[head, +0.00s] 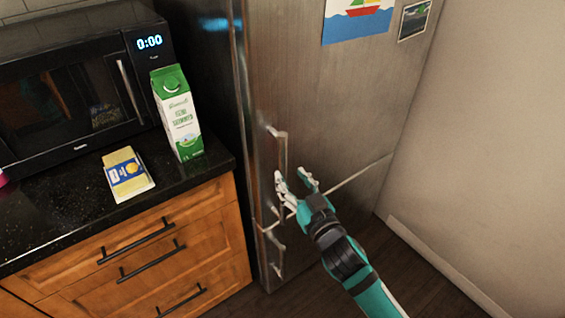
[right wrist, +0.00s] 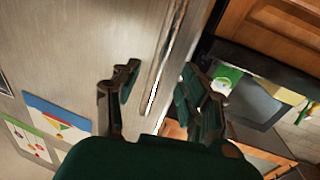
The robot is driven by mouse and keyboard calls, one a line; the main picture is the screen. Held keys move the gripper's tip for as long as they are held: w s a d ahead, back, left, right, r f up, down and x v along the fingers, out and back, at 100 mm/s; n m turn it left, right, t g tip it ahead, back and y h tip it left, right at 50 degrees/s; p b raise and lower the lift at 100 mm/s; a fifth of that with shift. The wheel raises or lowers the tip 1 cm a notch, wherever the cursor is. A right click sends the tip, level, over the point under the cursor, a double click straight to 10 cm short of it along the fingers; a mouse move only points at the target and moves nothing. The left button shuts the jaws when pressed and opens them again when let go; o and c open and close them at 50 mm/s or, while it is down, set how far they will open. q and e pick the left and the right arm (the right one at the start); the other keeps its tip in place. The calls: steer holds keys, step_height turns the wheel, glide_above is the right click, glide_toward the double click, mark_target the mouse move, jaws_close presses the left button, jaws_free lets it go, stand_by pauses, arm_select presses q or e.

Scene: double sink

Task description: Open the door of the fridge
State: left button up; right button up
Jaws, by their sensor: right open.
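The tall steel fridge (head: 330,105) stands right of the counter, with its upper door shut. The upper door's vertical bar handle (head: 281,147) is near the door's left edge. A second handle (head: 275,256) is on the lower door. My right gripper (head: 295,178) is open at the lower end of the upper handle. In the right wrist view, the handle (right wrist: 164,63) shows between the spread fingers of the right gripper (right wrist: 160,88). I cannot tell whether a finger touches it. My left gripper is not in view.
A black counter (head: 75,215) at left holds a microwave (head: 60,95), a green and white carton (head: 178,115) and a yellow package (head: 128,174). Wooden drawers are below. A wall (head: 490,130) stands right of the fridge. The floor before the fridge is dark.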

mark_target(285, 169)
steer(key=x, duration=0.5)
steer(key=shift+w+a, duration=0.15)
steer(key=shift+w, duration=0.2)
jaws_close()
steer(key=shift+f, duration=0.1)
stand_by(0.3)
